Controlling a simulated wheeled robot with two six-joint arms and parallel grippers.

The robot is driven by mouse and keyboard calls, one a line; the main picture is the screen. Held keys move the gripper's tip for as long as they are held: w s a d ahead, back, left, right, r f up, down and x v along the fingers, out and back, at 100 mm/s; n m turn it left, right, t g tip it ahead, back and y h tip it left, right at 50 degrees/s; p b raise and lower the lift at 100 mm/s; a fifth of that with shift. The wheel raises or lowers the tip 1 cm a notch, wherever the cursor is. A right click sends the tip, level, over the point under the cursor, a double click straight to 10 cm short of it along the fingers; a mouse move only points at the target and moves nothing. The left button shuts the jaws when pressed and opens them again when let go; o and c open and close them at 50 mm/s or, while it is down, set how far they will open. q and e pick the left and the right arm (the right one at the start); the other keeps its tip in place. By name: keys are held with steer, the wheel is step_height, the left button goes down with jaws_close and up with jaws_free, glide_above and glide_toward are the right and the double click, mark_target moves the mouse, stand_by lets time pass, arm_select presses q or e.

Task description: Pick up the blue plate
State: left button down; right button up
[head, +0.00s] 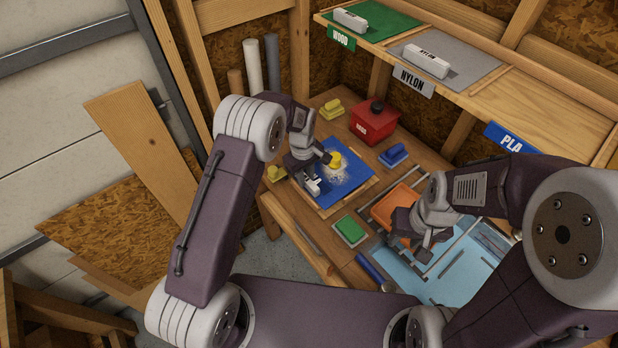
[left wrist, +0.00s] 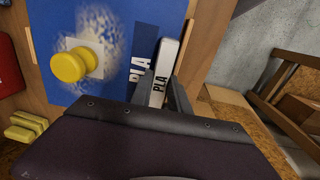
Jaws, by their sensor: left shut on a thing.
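The blue plate (head: 322,188) lies over a wooden board on the bench, left of centre. It fills the upper left of the left wrist view (left wrist: 115,15). It has a white handle bar marked PLA (left wrist: 163,70) at one edge, and a yellow knob (head: 334,160) on a pale square amid whitish dust. My left gripper (head: 313,180) is at the plate's near left edge, shut on the white handle. I cannot tell whether the plate touches the board. My right gripper (head: 418,248) hangs over the orange tray's near side; its finger gap is unclear.
A red bin (head: 374,126), a blue block (head: 393,155) and a green pad (head: 349,231) surround the plate. The orange tray (head: 386,203) is to the right. Above, a shelf holds a green plate (head: 385,22), a grey plate (head: 465,58) and a bare PLA-labelled bay (head: 570,103).

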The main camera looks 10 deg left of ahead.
arm_select(q)
steer(key=shift+r, duration=0.45)
steer(key=shift+d+r+b, duration=0.25)
steer(key=shift+r+b, duration=0.1)
steer(key=shift+r, duration=0.9)
steer(key=s+d+r+b, duration=0.1)
steer(key=s+d+r, duration=0.3)
steer(key=d, duration=0.6)
step_height(320, 180, up, 3)
steer(key=shift+s+d+f+b, duration=0.1)
steer(key=shift+s+d+b, duration=0.1)
steer(key=shift+b, duration=0.15)
steer(key=shift+f, duration=0.1)
